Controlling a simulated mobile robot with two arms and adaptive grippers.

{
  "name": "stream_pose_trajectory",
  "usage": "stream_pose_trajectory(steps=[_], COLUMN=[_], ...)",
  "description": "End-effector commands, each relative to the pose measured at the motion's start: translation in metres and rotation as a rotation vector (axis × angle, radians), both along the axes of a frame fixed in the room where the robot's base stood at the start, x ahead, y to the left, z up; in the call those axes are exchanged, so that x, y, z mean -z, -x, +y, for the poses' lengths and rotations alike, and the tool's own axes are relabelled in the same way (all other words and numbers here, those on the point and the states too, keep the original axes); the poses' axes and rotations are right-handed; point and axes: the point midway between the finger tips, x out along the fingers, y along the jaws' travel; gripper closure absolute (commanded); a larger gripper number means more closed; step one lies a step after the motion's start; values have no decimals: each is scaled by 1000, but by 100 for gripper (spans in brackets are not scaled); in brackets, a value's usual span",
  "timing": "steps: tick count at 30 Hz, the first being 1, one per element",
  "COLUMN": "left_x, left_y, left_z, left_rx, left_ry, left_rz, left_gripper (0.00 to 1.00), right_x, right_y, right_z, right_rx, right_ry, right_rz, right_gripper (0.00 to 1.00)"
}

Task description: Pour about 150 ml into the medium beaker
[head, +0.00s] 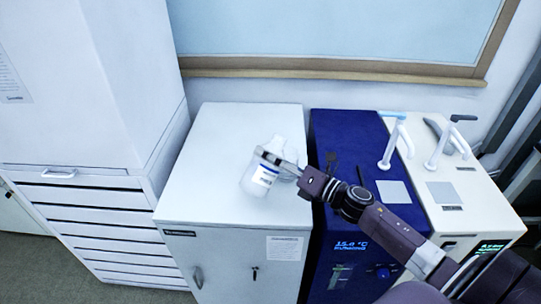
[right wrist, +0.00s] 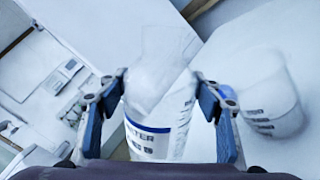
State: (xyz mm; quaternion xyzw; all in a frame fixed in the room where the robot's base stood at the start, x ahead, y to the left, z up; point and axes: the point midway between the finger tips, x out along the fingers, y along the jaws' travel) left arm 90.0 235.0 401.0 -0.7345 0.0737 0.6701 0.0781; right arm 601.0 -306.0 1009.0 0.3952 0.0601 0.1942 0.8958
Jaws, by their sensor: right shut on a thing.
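A white bottle with a blue-and-white label (head: 258,182) is held over the white cabinet top. It leans a little in the head view, with its top to the right. My right gripper (head: 272,159) is shut on it, and the right wrist view shows the bottle (right wrist: 160,115) between the two blue finger pads. A pale beaker with printed marks (right wrist: 268,100) stands close to the right of the bottle in the right wrist view. In the head view it is mostly hidden behind the gripper. I cannot tell any liquid level. My left gripper is not in view.
The white cabinet top (head: 215,140) is otherwise clear. A dark blue unit with a lit display (head: 345,260) and a cream unit with white taps (head: 440,195) stand to its right. A tall white drawer cabinet (head: 90,205) stands to the left.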

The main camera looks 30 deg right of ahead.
Motion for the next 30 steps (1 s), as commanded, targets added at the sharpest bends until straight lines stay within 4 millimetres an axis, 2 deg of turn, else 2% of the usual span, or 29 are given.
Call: stream_pose_trajectory(steps=[7,21,30], left_x=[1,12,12], left_y=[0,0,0], left_z=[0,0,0], left_rx=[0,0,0], left_ry=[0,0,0], left_rz=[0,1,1], left_gripper=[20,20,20], right_x=[-2,17,16], right_y=[0,0,0], right_z=[0,0,0], right_rx=[-1,0,-1], right_ry=[-3,-88,-94], right_rz=[-4,28,31], right_gripper=[92,92,92])
